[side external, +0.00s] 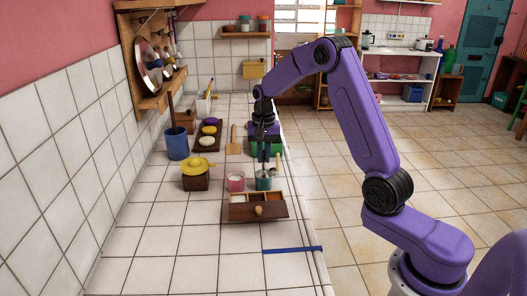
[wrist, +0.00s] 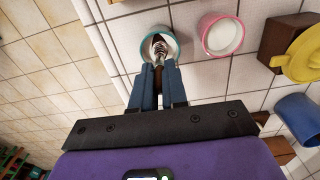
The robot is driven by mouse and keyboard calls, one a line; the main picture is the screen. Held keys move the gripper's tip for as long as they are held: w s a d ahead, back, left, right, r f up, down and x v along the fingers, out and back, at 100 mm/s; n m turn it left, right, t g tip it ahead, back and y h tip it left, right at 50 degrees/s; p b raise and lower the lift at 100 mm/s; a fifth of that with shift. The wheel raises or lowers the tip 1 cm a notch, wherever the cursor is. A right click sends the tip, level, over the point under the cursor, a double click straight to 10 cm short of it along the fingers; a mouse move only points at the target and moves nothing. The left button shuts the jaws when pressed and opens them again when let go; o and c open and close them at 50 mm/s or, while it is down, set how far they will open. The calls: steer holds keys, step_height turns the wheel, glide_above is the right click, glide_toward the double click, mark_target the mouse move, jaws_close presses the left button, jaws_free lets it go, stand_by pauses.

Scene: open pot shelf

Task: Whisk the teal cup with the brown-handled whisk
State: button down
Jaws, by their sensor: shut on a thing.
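The teal cup (side external: 263,184) stands on the white tiled counter, just right of a pink cup (side external: 236,182). It also shows in the wrist view (wrist: 139,52), with pale contents inside. My gripper (side external: 266,160) is directly above the teal cup, pointing down. In the wrist view my gripper (wrist: 160,72) is shut on the whisk (wrist: 158,48). The whisk's wire head is within the teal cup's rim as seen from above. How deep it sits, and whether it touches the contents, I cannot tell. My fingers hide most of the handle.
A wooden box with compartments (side external: 257,209) is close in front of the cups. A yellow-lidded pot (side external: 197,172) and a blue container (side external: 177,143) stand to the left. A green box (side external: 274,147) is behind my gripper. The front counter is mostly clear, with a blue strip (side external: 292,250).

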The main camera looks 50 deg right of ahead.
mark_target(264, 161)
steer(key=shift+f, duration=1.5)
steer(key=shift+w+d, duration=0.1)
